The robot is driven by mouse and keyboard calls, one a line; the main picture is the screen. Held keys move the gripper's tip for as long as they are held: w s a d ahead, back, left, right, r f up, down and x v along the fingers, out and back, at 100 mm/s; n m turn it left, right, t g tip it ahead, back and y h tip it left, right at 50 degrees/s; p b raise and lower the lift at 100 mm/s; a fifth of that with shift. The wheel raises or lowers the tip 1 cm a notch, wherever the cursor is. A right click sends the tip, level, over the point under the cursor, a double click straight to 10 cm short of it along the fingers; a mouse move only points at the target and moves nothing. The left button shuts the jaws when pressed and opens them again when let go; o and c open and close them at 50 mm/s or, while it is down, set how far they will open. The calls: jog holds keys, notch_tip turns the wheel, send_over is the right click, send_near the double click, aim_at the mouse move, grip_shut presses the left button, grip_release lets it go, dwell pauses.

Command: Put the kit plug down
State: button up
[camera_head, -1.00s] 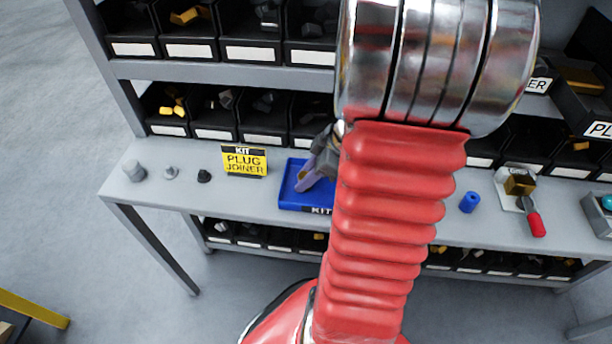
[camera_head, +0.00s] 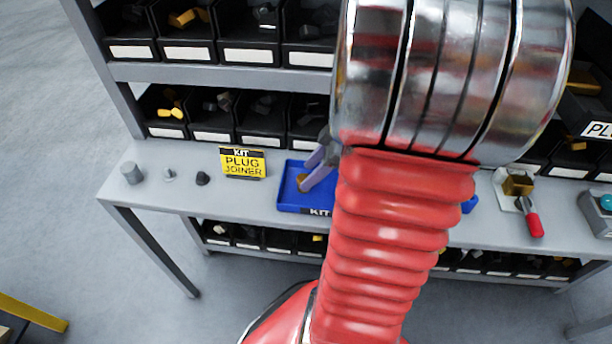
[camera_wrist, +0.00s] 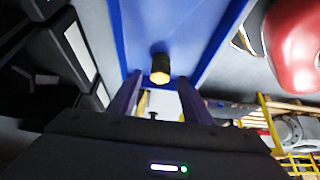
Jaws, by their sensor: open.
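The kit plug, a small brass-coloured piece (camera_head: 301,182), is in the blue kit tray (camera_head: 290,204) on the bench. In the wrist view the plug (camera_wrist: 160,68) shows a yellow hexagonal end and a dark body against the tray's blue floor. My gripper (camera_head: 304,176) is over the tray with its two purple-grey fingers apart. In the wrist view the plug lies just beyond the gap between the fingertips (camera_wrist: 158,88), with space on both sides. My arm hides the tray's right part.
A yellow "KIT PLUG JOINER" sign (camera_head: 243,162) stands left of the tray, with small grey pieces (camera_head: 132,173) farther left. Black parts bins (camera_head: 209,117) line the back. A red-handled valve (camera_head: 530,205) and a partly hidden blue piece (camera_head: 469,204) are on the right.

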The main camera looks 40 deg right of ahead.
jog(key=v, duration=0.8)
dwell(0.5)
jog(key=a+r+m+h, duration=0.1)
jog(key=a+r+m, duration=0.2)
jog(key=a, duration=1)
jog(key=a+r+m+h, duration=0.2)
jog(key=a+r+m, duration=0.2)
jog(key=a, duration=0.9)
jog(key=shift+w+a+r+m+t+h, duration=0.2)
jog(key=shift+w+a+m+t+h, duration=0.1)
jog(key=shift+t, duration=0.1)
jog(key=shift+c, duration=0.7)
jog(key=shift+c, duration=0.7)
jog(key=shift+d, duration=0.15)
jog(key=shift+c, duration=0.4)
